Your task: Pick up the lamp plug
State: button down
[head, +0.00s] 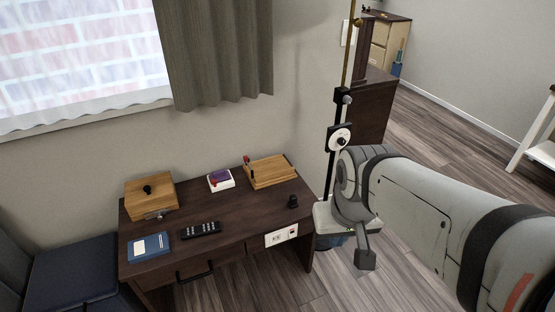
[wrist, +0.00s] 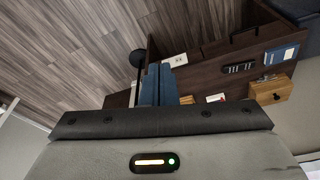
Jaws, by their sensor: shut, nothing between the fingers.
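A small black object (head: 292,201), which looks like the lamp plug, stands near the right front corner of the dark wooden desk (head: 225,230). It is too small to make out its shape. I cannot pick it out with certainty in the wrist view. My gripper shows in the wrist view as two blue fingers (wrist: 158,72), shut together with nothing between them. They are in front of the desk's right end in that view. In the head view my arm is right of the desk, and the plug is apart from it.
A white outlet (head: 280,236) is on the desk front; it also shows in the wrist view (wrist: 178,60). On the desk are a wooden box (head: 150,197), blue book (head: 148,246), black remote (head: 201,230), white-and-purple item (head: 220,180) and wooden tray (head: 269,171). A dark seat (head: 70,270) stands left.

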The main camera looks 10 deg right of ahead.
aim_at(293, 204)
jog(key=z, duration=0.45)
jog(key=k, duration=1.35)
jog(key=z, duration=0.65)
jog(key=i, duration=1.35)
jog(key=u, duration=0.75)
jog(key=i, duration=1.2)
jog(key=u, duration=0.9)
jog(key=k, duration=0.65)
jog(key=u, duration=0.2)
jog(key=i, duration=0.7)
jog(key=z, duration=0.1)
